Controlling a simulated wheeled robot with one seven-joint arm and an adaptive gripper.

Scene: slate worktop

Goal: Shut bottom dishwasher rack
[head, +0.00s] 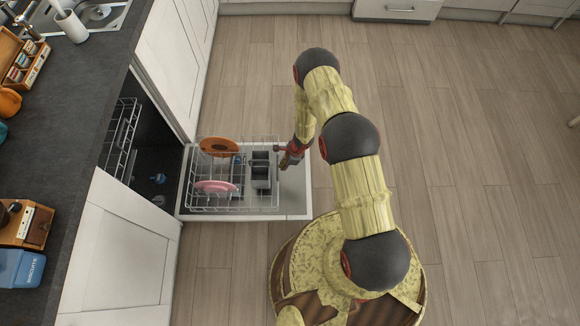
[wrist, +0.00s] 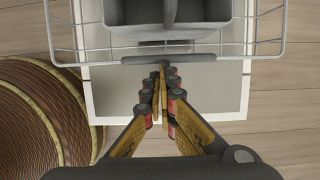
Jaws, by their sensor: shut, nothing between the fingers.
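The bottom dishwasher rack (head: 210,207) is pulled out over the lowered white dishwasher door (head: 292,200). It holds an orange plate (head: 218,146), a pink plate (head: 215,186) and a grey cutlery basket (head: 261,172). My gripper (head: 285,163) is at the rack's outer end, above the door. In the wrist view my gripper (wrist: 162,72) is shut and empty, its fingertips at the grey handle bar (wrist: 170,61) on the rack's front wire. I cannot tell if they touch. The basket (wrist: 168,12) shows beyond the bar.
The upper rack (head: 122,138) sits inside the dark dishwasher opening. White cabinets (head: 120,250) flank it. The slate worktop (head: 75,130) at left carries a wooden box (head: 22,65), a blue tin (head: 20,268) and other items. The wooden floor (head: 480,150) to the right is clear.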

